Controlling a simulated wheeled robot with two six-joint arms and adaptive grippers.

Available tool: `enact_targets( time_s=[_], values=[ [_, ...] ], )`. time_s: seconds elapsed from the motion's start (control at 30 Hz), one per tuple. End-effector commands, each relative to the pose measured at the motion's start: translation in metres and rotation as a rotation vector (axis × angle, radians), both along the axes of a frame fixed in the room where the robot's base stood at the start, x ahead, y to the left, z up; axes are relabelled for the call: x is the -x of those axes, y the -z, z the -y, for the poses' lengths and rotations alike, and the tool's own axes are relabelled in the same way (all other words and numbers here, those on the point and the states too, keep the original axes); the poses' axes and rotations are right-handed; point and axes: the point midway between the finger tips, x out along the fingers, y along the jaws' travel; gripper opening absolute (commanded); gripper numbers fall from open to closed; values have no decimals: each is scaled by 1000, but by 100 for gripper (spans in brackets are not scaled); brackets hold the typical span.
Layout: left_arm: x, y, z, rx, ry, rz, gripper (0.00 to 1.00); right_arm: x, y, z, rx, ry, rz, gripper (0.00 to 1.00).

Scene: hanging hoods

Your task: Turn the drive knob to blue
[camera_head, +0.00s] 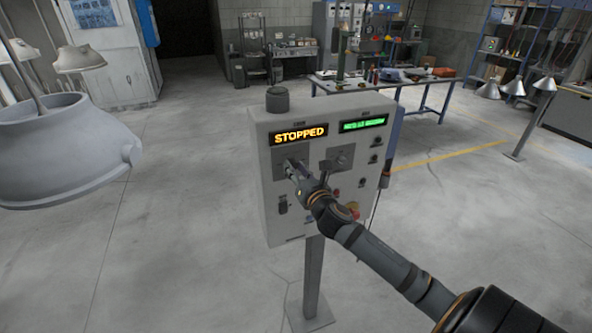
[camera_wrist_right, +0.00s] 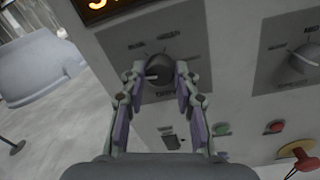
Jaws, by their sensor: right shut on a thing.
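A grey control box (camera_head: 265,205) stands on a post. The knob (camera_wrist_right: 158,72) on its left plate is dark and round, with a light pointer mark toward the left in the right wrist view. My right gripper (camera_head: 293,168) reaches this knob from the front right. In the right wrist view its two fingers are shut on the knob, one on each side. A second knob (camera_wrist_right: 304,60) sits on the right plate and is untouched; it also shows in the head view (camera_head: 341,160). My left gripper is out of view.
An amber display (camera_head: 300,135) reads "STOPPED"; a green display (camera_head: 363,124) is beside it. Below are a toggle (camera_wrist_right: 171,138), small buttons and a red mushroom button (camera_wrist_right: 300,158). Grey lamp hoods (camera_head: 50,150) hang at left. The floor around the post is clear.

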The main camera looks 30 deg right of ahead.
Motion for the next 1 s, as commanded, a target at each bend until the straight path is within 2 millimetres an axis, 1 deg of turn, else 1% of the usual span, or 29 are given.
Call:
enact_targets(
  time_s=[0.6,0.8,1.0],
  values=[
    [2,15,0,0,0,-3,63,0,3,0,-540,0,130,0],
    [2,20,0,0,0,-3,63,0,3,1,-692,1,167,0],
    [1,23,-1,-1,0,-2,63,0,3,0,-803,0,194,0]
  ],
)
